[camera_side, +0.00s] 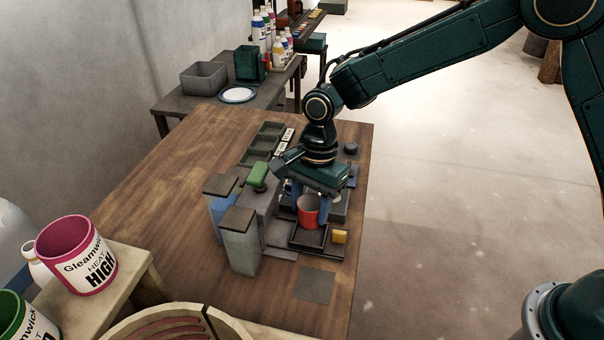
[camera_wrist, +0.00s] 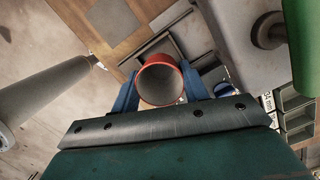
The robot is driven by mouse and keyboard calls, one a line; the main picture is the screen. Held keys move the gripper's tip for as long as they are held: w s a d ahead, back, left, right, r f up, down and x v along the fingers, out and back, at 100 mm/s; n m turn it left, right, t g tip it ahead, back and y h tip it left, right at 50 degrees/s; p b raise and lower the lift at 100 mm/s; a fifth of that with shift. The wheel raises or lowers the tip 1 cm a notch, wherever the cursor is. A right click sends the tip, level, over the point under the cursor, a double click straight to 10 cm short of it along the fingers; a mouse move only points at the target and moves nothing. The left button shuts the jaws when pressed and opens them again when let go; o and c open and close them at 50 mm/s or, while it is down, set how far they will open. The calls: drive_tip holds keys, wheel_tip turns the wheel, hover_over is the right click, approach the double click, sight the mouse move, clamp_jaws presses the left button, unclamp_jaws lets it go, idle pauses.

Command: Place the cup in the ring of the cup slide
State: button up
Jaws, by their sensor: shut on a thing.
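A red cup (camera_side: 308,211) hangs upright below my gripper (camera_side: 311,200), between its blue fingers. In the wrist view the cup (camera_wrist: 160,82) shows its round open mouth, and the fingers press on its two sides. My gripper is shut on the cup. Below the cup in the side view is a dark low-edged frame (camera_side: 306,240), perhaps part of the cup slide. I cannot make out the ring, as the cup and my gripper cover much of this area. I cannot tell whether the cup touches anything below.
A grey machine with a green knob (camera_side: 257,176) and grey-blue posts (camera_side: 240,245) stand close left of the cup. A yellow block (camera_side: 339,236) lies to its right. Dark trays (camera_side: 259,146) lie behind. A flat grey square (camera_side: 315,285) lies in front. The wooden table's left side is clear.

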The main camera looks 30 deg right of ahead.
sight(310, 219)
drive_tip(key=shift+f, duration=0.15)
drive_tip(key=shift+f, duration=2)
drive_tip(key=shift+f, duration=0.1)
drive_tip(key=o, duration=1)
drive_tip(key=shift+c, duration=0.2)
wheel_tip(310, 219, up, 12)
drive_tip(key=d, duration=0.1)
drive_tip(key=shift+w+d, duration=0.3)
drive_tip(key=shift+w, duration=0.1)
